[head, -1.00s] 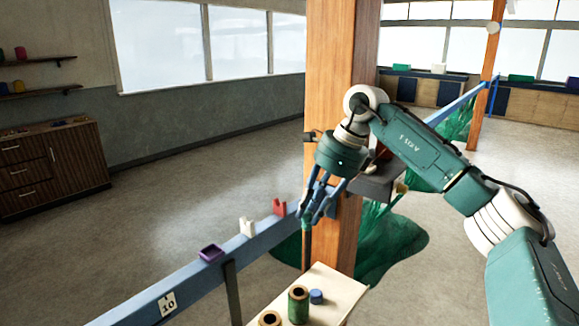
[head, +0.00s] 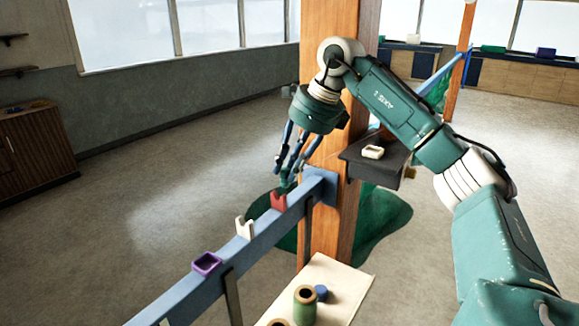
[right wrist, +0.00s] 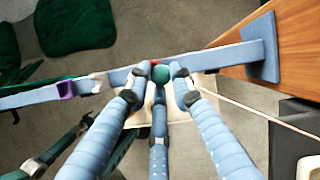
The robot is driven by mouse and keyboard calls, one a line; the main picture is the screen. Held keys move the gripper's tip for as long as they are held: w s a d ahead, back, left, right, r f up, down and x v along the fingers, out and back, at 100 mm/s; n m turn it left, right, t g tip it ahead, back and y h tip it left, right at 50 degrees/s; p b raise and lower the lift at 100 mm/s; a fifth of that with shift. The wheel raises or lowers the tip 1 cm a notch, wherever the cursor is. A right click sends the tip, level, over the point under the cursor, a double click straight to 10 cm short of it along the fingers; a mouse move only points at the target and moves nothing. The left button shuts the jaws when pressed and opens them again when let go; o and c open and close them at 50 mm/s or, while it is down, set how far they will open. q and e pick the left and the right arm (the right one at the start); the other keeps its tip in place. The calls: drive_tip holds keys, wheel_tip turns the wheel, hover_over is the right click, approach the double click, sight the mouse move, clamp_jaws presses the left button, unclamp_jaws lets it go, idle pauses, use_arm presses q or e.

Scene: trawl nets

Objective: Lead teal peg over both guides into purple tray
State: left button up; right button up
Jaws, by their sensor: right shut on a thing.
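My right gripper (head: 286,182) is shut on the teal peg, whose round top (right wrist: 160,74) shows between the fingers in the right wrist view. In the head view the fingers hide most of the peg. The gripper is just above and behind the red notched guide (head: 278,201) on the blue rail. The white notched guide (head: 244,229) stands farther left along the rail, and the purple tray (head: 206,264) beyond it; that tray also shows in the right wrist view (right wrist: 65,89). A thin pale cord (right wrist: 250,102) runs right from the gripper.
The blue rail (head: 180,300) meets a wooden post (head: 330,230) at its right end. A dark shelf (head: 360,170) holding a white box (head: 373,152) is on the post. A pale table with a green spool (head: 305,306) and a blue cap (head: 321,292) stands in front.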

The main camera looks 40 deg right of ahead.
drive_tip(key=shift+s+a+f, duration=0.1)
drive_tip(key=shift+a+f, duration=0.05)
drive_tip(key=shift+a, duration=0.3)
drive_tip(key=shift+a+f+b, duration=0.1)
drive_tip(key=shift+a+b, duration=0.25)
drive_tip(key=shift+b, duration=0.05)
drive_tip(key=s+a+b, duration=0.2)
drive_tip(key=a, duration=0.5)
drive_tip(key=s+a+b, duration=0.3)
drive_tip(key=a, duration=0.5)
drive_tip(key=s+a+f+b, duration=0.1)
drive_tip(key=s+a+b, duration=0.1)
drive_tip(key=a, duration=0.5)
drive_tip(key=shift+s+a+f+b, duration=0.1)
drive_tip(key=shift+s+a+b, duration=0.05)
drive_tip(key=shift+s+b, duration=0.35)
use_arm(q)
wheel_tip(320, 180, down, 12)
drive_tip(key=w+b, duration=0.1)
drive_tip(key=b, duration=0.2)
drive_tip(key=shift+w+d+f, duration=0.15)
drive_tip(key=shift+w, duration=0.15)
use_arm(e)
drive_tip(key=shift+w+f, duration=0.15)
drive_tip(key=shift+f, duration=1.55)
